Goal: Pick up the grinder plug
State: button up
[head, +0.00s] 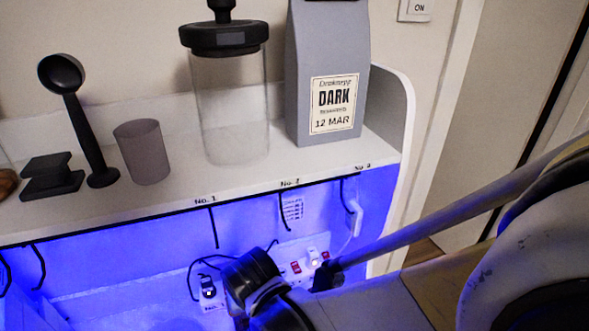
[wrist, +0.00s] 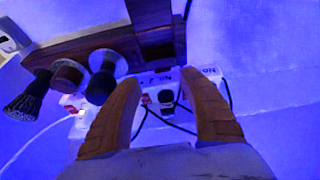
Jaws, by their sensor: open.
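My gripper (wrist: 161,80) is open in the wrist view, its two tan fingers apart over the power strip (wrist: 208,83). A black plug (wrist: 168,101) with a black cable sits in the strip between the fingers, and nothing is held. In the head view a black plug (head: 208,290) stands at the left end of the strip, with its cable looping up. White plugs (head: 312,253) sit further right. No readable label shows which plug is the grinder's. My dark wrist (head: 252,280) covers the strip's middle and hides my fingers there.
A shelf (head: 200,197) above the blue-lit recess holds a scoop (head: 75,120), a glass jar (head: 228,100) and a coffee bag (head: 325,70). Hooks hang under its edge. In the wrist view, a wooden rack (wrist: 95,45) with brush-like tools (wrist: 30,97) is close by. A white cable runs left.

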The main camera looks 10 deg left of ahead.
jog(key=w+a, duration=0.1)
jog(key=w, duration=0.2)
jog(key=w+a, duration=0.2)
jog(key=w, duration=0.1)
jog(key=w+a, duration=0.1)
jog(key=w, duration=0.2)
jog(key=shift+a+b, duration=0.4)
jog(key=shift+a+f, duration=0.1)
jog(key=shift+f, duration=0.45)
jog(key=shift+r, duration=0.1)
grip_shut()
